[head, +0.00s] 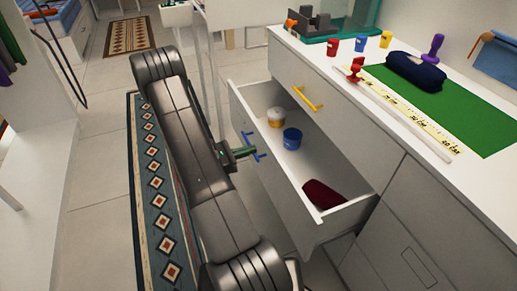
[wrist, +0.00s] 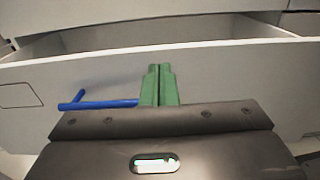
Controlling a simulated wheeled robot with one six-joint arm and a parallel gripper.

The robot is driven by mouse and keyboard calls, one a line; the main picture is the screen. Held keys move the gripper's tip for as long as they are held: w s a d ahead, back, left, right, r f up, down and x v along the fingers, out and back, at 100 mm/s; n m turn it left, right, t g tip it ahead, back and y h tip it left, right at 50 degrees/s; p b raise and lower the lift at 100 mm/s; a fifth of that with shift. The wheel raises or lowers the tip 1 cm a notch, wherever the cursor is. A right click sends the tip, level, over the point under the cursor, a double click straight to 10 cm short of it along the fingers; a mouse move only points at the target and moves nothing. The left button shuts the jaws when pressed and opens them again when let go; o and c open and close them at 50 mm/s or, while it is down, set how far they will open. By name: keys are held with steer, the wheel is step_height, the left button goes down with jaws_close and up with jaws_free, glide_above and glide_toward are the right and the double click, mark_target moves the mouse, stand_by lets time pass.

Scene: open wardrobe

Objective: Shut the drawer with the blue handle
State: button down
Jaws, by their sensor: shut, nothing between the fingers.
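The drawer with the blue handle (head: 330,232) stands pulled out from the white cabinet in the head view. Its blue handle (head: 249,147) is on the front panel, and it also shows in the wrist view (wrist: 98,105). Inside are a blue cup (head: 292,139), a white and yellow cup (head: 276,117) and a dark red soft item (head: 323,195). My gripper (head: 245,152) has green fingers, shut and empty, at the drawer front beside the handle. In the wrist view the fingers (wrist: 159,82) point at the front panel, right of the handle bar; I cannot tell whether they touch it.
A shut drawer with a yellow handle (head: 307,97) is above the open one. The countertop (head: 400,125) holds a green mat (head: 460,115), a dark blue case (head: 416,72), several small cups and a ruler. A patterned rug (head: 160,215) lies on the floor at left.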

mark_target(272, 144)
steer(key=shift+x, duration=1.95)
steer(key=b+x, duration=0.3)
steer(key=x, duration=1.8)
steer(key=shift+d+r, duration=0.1)
steer(key=shift+r, duration=0.05)
steer(key=v, duration=1.4)
steer(key=shift+a+p, duration=0.25)
steer(key=shift+p, duration=0.15)
steer(key=shift+d, duration=0.1)
